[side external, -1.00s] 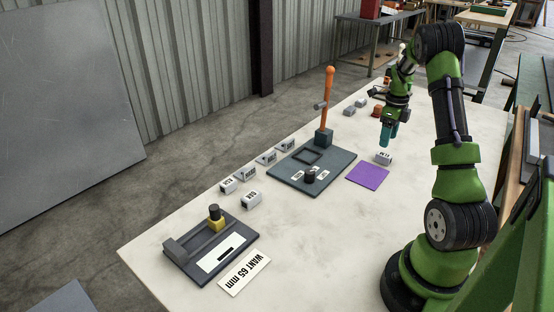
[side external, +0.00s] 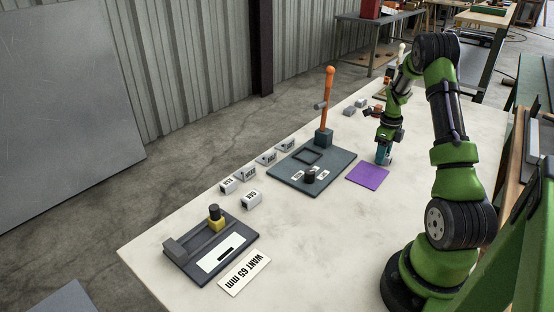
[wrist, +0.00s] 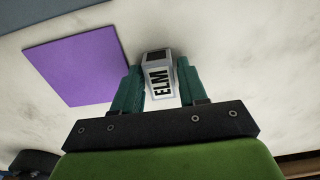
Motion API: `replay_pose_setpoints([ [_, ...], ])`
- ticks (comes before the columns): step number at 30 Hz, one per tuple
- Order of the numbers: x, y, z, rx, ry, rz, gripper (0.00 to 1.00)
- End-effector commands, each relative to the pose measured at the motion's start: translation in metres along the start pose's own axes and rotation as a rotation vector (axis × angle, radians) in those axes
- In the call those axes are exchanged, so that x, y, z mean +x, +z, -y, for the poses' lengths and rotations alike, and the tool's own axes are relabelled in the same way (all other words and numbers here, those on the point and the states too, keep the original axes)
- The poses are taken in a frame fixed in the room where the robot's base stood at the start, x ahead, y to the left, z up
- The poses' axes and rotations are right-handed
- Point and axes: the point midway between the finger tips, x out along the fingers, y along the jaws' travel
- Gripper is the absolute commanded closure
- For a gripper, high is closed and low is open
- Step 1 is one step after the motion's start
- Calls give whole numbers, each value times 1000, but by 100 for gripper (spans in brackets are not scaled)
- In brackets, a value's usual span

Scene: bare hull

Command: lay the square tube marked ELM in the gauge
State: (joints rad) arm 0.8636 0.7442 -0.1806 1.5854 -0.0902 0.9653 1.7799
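The square tube marked ELM (wrist: 160,82) is a short grey block with a white label and a dark open end. It lies on the table beside the purple square. My gripper (side external: 384,158) is down at it, with its two teal fingers (wrist: 160,88) on either side of the tube in the wrist view. The fingers look open, with only thin gaps to the tube. In the side view the gripper mostly hides the tube. The gauge (side external: 181,250) is a dark tray with a yellow block (side external: 216,225) and a white strip, at the near left.
A purple square (side external: 367,176) lies beside my gripper. A dark plate (side external: 340,161) with an orange upright lever (side external: 328,100) stands left of it. A "WANT 65 mm" card (side external: 244,272) lies by the gauge.

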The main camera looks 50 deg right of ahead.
Motion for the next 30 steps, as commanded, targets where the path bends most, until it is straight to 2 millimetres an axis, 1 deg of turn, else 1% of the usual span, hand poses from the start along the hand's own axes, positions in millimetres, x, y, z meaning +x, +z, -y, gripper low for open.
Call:
replay_pose_setpoints([
  [1,0,0,0,0,0,0,66],
  [7,0,0,0,0,0,0,96],
  [9,-1,0,0,0,-1,0,100],
  [15,-1,0,0,0,-1,0,100],
  [19,-7,0,0,0,-2,1,100],
  [23,-21,1,0,0,-3,2,100],
  [26,-37,1,1,0,-4,2,100],
  [30,-39,-14,-22,0,2,0,100],
])
